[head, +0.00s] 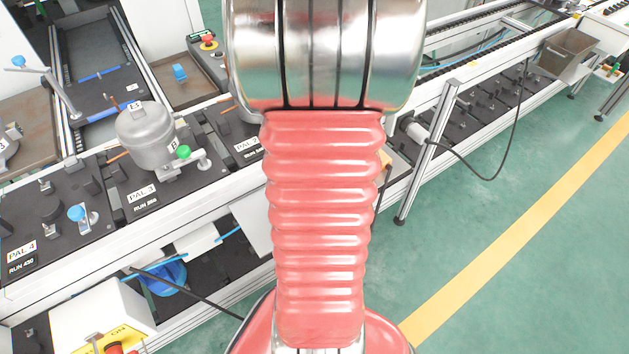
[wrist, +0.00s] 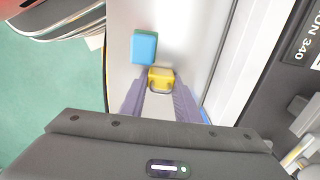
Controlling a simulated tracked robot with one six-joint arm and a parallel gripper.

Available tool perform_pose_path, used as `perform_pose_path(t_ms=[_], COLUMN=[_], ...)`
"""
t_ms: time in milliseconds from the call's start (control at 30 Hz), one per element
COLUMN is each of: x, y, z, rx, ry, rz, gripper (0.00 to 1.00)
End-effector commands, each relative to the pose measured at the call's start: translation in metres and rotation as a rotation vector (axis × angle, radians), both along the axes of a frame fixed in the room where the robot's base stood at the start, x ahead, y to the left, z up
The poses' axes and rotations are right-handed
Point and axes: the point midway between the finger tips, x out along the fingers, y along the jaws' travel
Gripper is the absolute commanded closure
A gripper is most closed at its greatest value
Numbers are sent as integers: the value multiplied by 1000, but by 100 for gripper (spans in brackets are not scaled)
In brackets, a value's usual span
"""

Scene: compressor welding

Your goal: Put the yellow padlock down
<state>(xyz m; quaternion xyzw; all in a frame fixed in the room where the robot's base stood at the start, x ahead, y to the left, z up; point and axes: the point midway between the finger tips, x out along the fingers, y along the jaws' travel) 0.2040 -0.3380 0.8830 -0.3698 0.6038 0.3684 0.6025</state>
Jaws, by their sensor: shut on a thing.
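The yellow padlock (wrist: 160,74) shows in the wrist view between the tips of my gripper (wrist: 160,88). Its body points away from me and its dark shackle lies toward the gripper. The two purple-grey fingers are shut on it. A pale surface (wrist: 180,25) lies behind it. I cannot tell whether the padlock touches that surface. In the head view my own arm covers the middle, and the gripper and padlock are hidden.
A blue block-like object (wrist: 144,47) sits just left of the padlock. A grey compressor (head: 148,138) stands on the pallet marked PAL 3 (head: 142,196). A conveyor (head: 500,75) runs to the upper right, with a brown bin (head: 567,50). Green floor (head: 480,220) is open at right.

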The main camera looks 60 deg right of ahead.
Motion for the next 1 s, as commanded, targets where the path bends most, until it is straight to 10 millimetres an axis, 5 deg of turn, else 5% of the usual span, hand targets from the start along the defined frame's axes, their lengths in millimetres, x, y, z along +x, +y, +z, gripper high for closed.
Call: perform_pose_path(t_ms=[33, 67, 300, 667, 1000], x=[0, 0, 0, 0, 0], y=[0, 0, 0, 0, -1], z=[-2, -1, -1, 3, 46], rx=[1, 0, 0, 0, -4], ry=[0, 1, 1, 0, -3], rz=[0, 0, -1, -1, -1], gripper=[100, 69, 52, 52, 52])
